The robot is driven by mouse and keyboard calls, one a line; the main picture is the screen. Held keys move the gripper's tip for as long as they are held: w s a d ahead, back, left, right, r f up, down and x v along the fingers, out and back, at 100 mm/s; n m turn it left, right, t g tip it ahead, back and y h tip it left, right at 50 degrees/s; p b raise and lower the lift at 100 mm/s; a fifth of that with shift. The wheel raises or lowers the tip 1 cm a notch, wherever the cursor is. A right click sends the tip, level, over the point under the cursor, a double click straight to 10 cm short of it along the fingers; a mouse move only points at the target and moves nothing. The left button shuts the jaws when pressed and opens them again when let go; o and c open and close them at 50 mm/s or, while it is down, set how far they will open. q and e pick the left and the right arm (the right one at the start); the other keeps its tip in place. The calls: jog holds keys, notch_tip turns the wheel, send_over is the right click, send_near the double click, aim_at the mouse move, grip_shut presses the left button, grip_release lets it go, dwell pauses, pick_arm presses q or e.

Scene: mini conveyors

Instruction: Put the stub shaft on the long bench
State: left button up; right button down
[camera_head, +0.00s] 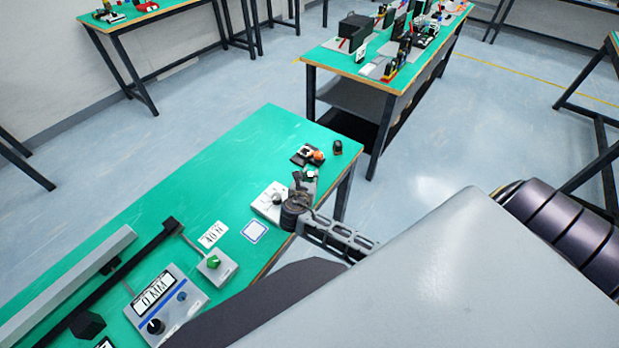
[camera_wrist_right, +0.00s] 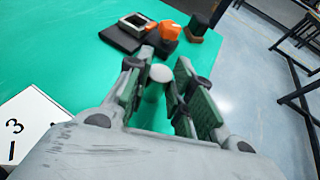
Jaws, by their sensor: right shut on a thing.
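My right gripper (camera_head: 304,181) is over the right end of the near green-topped bench (camera_head: 250,140). In the right wrist view, its two green-padded fingers (camera_wrist_right: 160,88) are shut on a pale, round-ended piece, which looks like the stub shaft (camera_wrist_right: 161,73). Only its light end shows; the rest is hidden between the fingers. The green surface shows just beyond the fingers, and I cannot tell whether the piece touches it. A second green-topped bench (camera_head: 325,56) stands farther back. The pictures do not label which is the long bench. My left gripper is not in view.
Beyond the fingers are an orange part (camera_wrist_right: 170,30), a dark tray with a silver frame (camera_wrist_right: 131,25) and a small dark block (camera_wrist_right: 198,25). A white numbered plate (camera_wrist_right: 28,122) lies left. A grey control box (camera_head: 190,312) and conveyor (camera_head: 75,280) occupy the near bench's front.

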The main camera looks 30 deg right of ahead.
jog(key=c, duration=1.2)
grip_release()
jog(key=shift+c, duration=0.2)
jog(key=v, duration=1.2)
